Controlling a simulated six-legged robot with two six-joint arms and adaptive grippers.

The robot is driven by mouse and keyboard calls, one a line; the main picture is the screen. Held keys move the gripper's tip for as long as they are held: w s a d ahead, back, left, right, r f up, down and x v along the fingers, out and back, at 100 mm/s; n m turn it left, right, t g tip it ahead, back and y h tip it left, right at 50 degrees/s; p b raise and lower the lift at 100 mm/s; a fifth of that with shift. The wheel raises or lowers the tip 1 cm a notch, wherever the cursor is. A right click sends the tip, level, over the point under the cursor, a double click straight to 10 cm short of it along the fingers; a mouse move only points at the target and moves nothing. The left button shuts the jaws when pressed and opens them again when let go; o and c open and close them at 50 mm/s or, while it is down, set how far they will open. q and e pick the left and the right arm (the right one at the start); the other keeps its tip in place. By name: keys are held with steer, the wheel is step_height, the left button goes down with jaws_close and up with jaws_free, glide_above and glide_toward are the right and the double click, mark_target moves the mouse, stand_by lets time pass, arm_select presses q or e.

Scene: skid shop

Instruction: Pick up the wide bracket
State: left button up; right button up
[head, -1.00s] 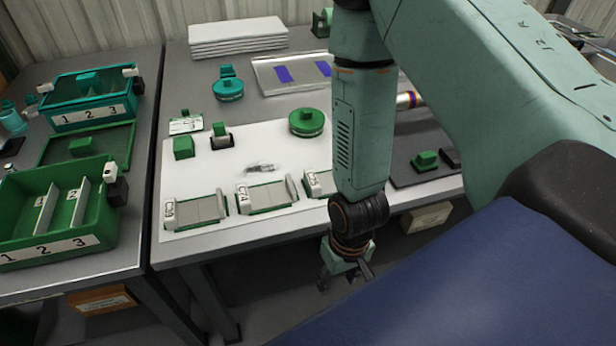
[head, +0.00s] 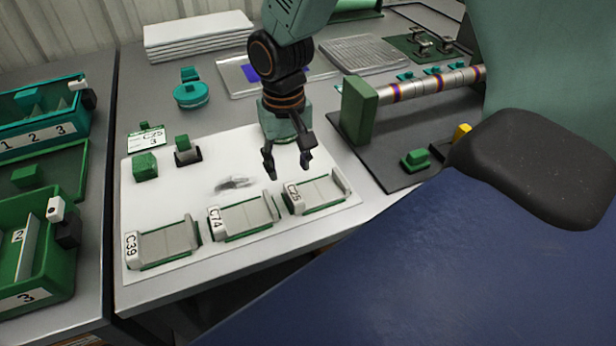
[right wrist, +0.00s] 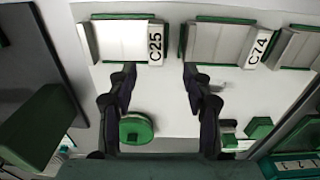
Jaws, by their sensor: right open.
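Three grey brackets lie in green-edged holders along the front of a white mat (head: 215,172). They are the C39 bracket (head: 165,243), the C74 bracket (head: 245,215) and the C25 bracket (head: 318,192). I cannot tell for sure which is the wide one. My right gripper (head: 288,168) points down, open and empty, above the mat just behind the C74 and C25 brackets. In the right wrist view, its fingers (right wrist: 159,78) are spread near the label of the C25 bracket (right wrist: 122,42), with the C74 bracket (right wrist: 222,42) beside it. My left gripper is out of view.
A card reading C25 and 3 (head: 150,137) stands at the mat's back left, near a green block (head: 145,166). A round green piece (right wrist: 136,128) shows in the right wrist view. A striped roller (head: 430,84) is to the right. Green bins (head: 35,262) stand left.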

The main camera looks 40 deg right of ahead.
mark_target(294, 192)
steer(key=shift+a+f+b, duration=0.15)
steer(key=shift+f+b, duration=0.15)
steer(key=shift+f, duration=0.6)
steer(key=shift+s+d+f, duration=0.35)
steer(key=shift+d+f, duration=0.45)
steer(key=shift+d, duration=0.05)
steer(key=shift+f+b, duration=0.4)
steer(key=f, duration=0.1)
steer(key=a+f+b, duration=0.1)
steer(key=f, duration=0.1)
steer(key=shift+w+a+f, duration=0.15)
steer(key=shift+d+f, duration=0.25)
steer(key=shift+d, duration=0.3)
steer(key=shift+a+r, duration=0.15)
steer(key=shift+a, duration=0.3)
steer(key=c, duration=0.4)
steer(key=shift+d, duration=0.35)
steer(key=c, duration=0.5)
steer(key=shift+c, duration=0.7)
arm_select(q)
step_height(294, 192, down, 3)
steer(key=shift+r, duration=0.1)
arm_select(e)
steer(key=shift+a, duration=0.2)
jaws_close()
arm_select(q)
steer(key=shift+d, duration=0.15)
arm_select(e)
steer(key=shift+d, duration=0.1)
